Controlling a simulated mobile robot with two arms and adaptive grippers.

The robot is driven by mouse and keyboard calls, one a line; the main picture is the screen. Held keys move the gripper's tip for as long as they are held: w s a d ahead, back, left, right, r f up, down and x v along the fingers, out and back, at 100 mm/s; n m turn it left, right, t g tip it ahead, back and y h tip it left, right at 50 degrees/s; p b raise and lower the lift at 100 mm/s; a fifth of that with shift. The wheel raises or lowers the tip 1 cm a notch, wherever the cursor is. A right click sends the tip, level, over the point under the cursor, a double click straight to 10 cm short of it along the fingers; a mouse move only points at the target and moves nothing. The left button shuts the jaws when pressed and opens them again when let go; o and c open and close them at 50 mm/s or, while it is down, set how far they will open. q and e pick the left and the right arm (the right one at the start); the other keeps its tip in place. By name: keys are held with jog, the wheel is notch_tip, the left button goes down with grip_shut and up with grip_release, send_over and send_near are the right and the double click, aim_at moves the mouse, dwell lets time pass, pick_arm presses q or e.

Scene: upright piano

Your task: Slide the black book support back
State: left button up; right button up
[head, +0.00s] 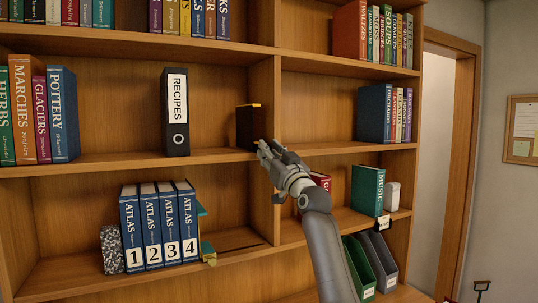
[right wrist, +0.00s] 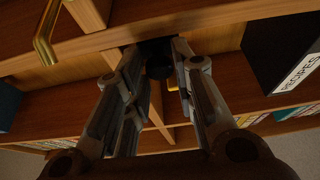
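The black book support (head: 246,130) stands on the middle shelf beside the upright divider, with gold-coloured trim at its top. My right gripper (head: 266,149) is at the shelf's front edge, just in front of the support's lower right. In the right wrist view, the two fingers of my right gripper (right wrist: 156,48) are spread apart. A dark shape with a rounded part shows between and beyond the fingertips; I cannot tell whether they touch it. My left gripper is not in view.
The RECIPES binder (head: 176,112) stands left of the support, with bare shelf between. Blue atlases (head: 160,227) and a teal and gold support (head: 206,240) are on the shelf below. The upright divider (head: 263,95) is close beside my gripper. A brass-coloured bar (right wrist: 44,38) shows in the right wrist view.

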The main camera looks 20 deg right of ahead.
jog(key=shift+o, duration=1.3)
jog(key=shift+a, duration=0.1)
jog(key=shift+f, duration=0.1)
jog(key=v, duration=1.2)
